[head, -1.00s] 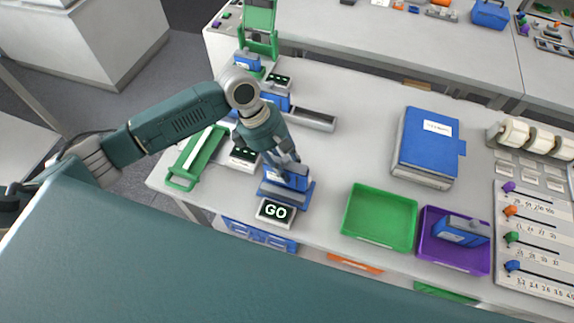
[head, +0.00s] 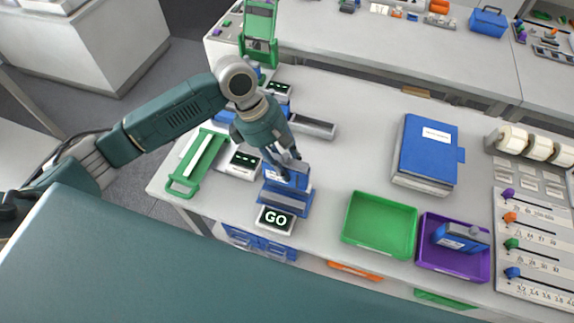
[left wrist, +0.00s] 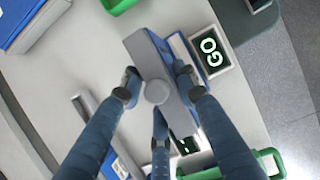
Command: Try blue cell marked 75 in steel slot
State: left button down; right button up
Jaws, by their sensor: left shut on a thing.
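My left gripper (head: 284,160) is shut on a blue cell (head: 288,181) with a grey top, just above or behind the blue dock (head: 282,203) with the GO display (head: 276,219). In the left wrist view my fingers (left wrist: 158,88) straddle the cell's grey top (left wrist: 148,58), and the dock (left wrist: 182,50) shows beside it. I cannot tell if the cell still touches the dock. Its number cannot be read. A long grey metal-looking holder (head: 313,127) lies behind; whether it is the steel slot is unclear. My right gripper is not in view.
A green tray (head: 380,243) and a purple tray (head: 430,268) holding another blue cell (head: 460,239) stand to the right. A blue binder (head: 427,150) lies behind them. A green-handled frame (head: 197,160) and small display (head: 240,165) are left. The bench between holder and binder is clear.

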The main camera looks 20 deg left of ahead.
pick_arm(q)
jog(key=shift+r, duration=0.5)
